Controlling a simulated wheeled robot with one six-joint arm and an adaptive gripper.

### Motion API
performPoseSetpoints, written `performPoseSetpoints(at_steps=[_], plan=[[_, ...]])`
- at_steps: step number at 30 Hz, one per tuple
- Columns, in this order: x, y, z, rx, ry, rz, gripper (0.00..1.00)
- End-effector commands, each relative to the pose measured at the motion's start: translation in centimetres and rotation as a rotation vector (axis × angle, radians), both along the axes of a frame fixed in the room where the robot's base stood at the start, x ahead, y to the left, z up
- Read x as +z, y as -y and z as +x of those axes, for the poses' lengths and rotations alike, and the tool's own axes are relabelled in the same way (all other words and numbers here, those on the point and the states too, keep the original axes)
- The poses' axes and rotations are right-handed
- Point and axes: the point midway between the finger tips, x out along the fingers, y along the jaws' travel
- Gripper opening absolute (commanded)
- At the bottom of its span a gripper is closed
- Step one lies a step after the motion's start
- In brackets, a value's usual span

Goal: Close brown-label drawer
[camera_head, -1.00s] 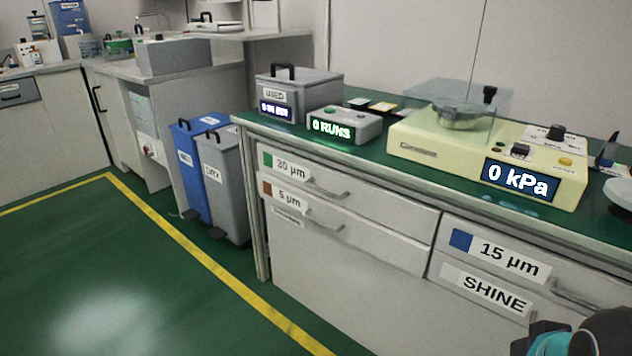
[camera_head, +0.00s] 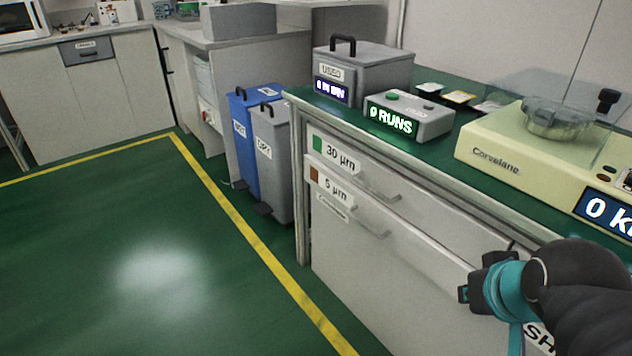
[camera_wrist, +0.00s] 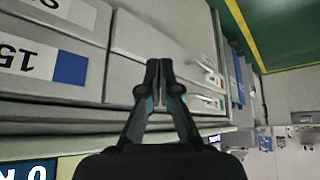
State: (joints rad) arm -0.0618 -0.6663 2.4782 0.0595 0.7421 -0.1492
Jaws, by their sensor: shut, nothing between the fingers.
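The brown-label drawer (camera_head: 350,213), marked 5 µm, is in the left stack below the green-label 30 µm drawer (camera_head: 385,178). Its front has a bar handle and seems to stand slightly out; I cannot tell how far. My gripper (camera_head: 468,291) is at the lower right in the head view, near the right end of that drawer and apart from its handle. In the wrist view my gripper's fingers (camera_wrist: 158,75) are together and empty, pointing toward the turned drawer fronts. My arm hides part of the right-hand drawers.
The blue-label 15 µm drawer (camera_wrist: 70,68) shows beside the stack in the wrist view. Blue (camera_head: 240,135) and grey (camera_head: 272,160) bins stand left of the bench. The green floor (camera_head: 100,240) in front is clear. A cream machine (camera_head: 490,150) stands on the bench.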

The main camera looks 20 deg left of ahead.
Motion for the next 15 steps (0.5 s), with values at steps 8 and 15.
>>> performPoseSetpoints(at_steps=[8,15], plan=[[-0.9,-10.0,11.9,0.434,0.338,-0.124,0.00],[-2.6,-18.7,19.4,0.648,0.646,-0.370,0.00]])
